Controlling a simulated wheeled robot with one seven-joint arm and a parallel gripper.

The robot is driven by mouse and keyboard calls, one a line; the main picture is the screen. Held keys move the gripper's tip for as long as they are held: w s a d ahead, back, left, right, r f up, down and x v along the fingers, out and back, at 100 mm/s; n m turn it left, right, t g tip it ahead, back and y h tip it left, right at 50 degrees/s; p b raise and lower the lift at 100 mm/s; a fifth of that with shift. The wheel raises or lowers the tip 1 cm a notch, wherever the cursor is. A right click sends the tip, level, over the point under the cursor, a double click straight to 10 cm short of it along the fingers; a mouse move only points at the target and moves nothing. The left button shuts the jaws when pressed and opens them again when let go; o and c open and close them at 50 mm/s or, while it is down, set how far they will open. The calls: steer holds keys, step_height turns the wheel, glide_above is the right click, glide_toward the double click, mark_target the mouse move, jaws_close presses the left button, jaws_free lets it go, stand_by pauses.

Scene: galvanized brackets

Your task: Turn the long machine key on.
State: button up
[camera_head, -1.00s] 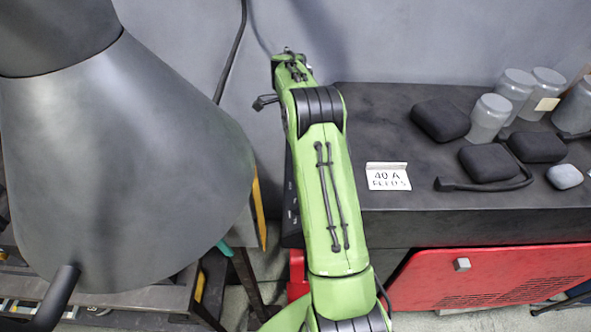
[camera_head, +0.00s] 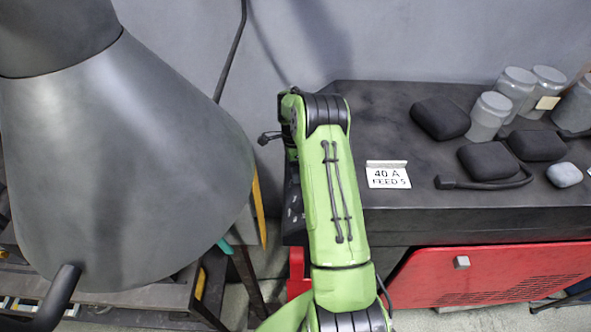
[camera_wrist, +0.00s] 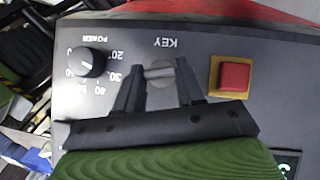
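The machine key (camera_wrist: 158,73) shows in the wrist view as a pale grey bar on a round lock in the dark panel (camera_wrist: 205,50). The bar lies roughly crosswise in the picture, under an upside-down KEY label. My gripper (camera_wrist: 160,68) is over it, with one dark finger on each side. The fingers stand apart and I see no clear contact with the bar. The lower part of the lock is partly hidden by my gripper. In the head view my green arm hides the key and most of the panel.
The panel also has a black POWER knob (camera_wrist: 88,62) left of the key and a red button (camera_wrist: 235,76) on a yellow plate to its right. In the head view, several jars and dark pads stand on the dark bench (camera_head: 390,110), beside a 40 A sign (camera_head: 388,175).

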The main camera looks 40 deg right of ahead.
steer(key=c, duration=0.5)
steer(key=shift+o, duration=0.2)
steer(key=b, duration=0.2)
steer(key=m+t+b, duration=0.1)
steer(key=b, duration=0.1)
steer(key=shift+f+h, duration=0.25)
steer(key=shift+h, duration=0.05)
steer(key=shift+s+r+m+t+b, duration=0.15)
steer(key=shift+m+t+b, duration=0.15)
steer(key=shift+m+b, duration=0.35)
steer(key=shift+a+r, duration=0.1)
steer(key=shift+r, duration=0.05)
steer(key=o, duration=1)
steer(key=shift+o, duration=0.2)
step_height(320, 180, up, 16)
steer(key=p, duration=0.1)
steer(key=shift+a+f, duration=0.1)
steer(key=shift+f, duration=0.1)
